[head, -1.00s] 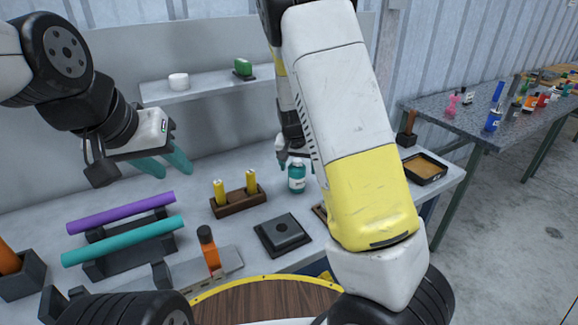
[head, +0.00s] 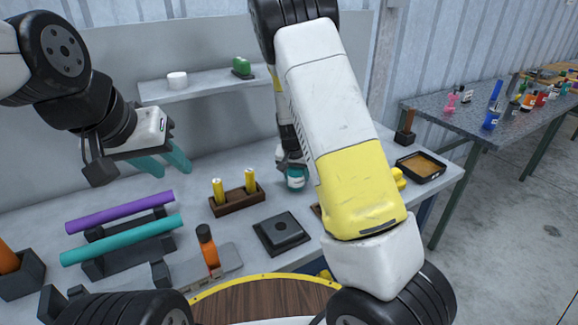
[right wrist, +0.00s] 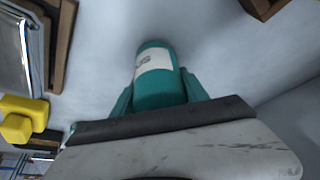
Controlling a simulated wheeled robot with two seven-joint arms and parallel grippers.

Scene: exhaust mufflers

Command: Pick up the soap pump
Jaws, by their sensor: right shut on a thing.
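The soap pump is a teal bottle with a white label (head: 296,180), standing on the grey workbench (head: 262,202) behind my right forearm. It also shows in the right wrist view (right wrist: 153,66). My right gripper (right wrist: 158,88) is shut on it, with teal fingers on both sides of the bottle. The pump top is hidden by the gripper in the head view. My left gripper (head: 165,163) hangs above the left part of the bench, its two teal fingers apart and nothing between them.
A wooden holder with yellow cylinders (head: 237,200) stands left of the bottle. A black square block (head: 282,232) lies nearer. Purple (head: 120,212) and teal (head: 122,239) tubes rest on a rack. A shelf (head: 205,88) hangs behind. A tray (head: 420,167) sits at right.

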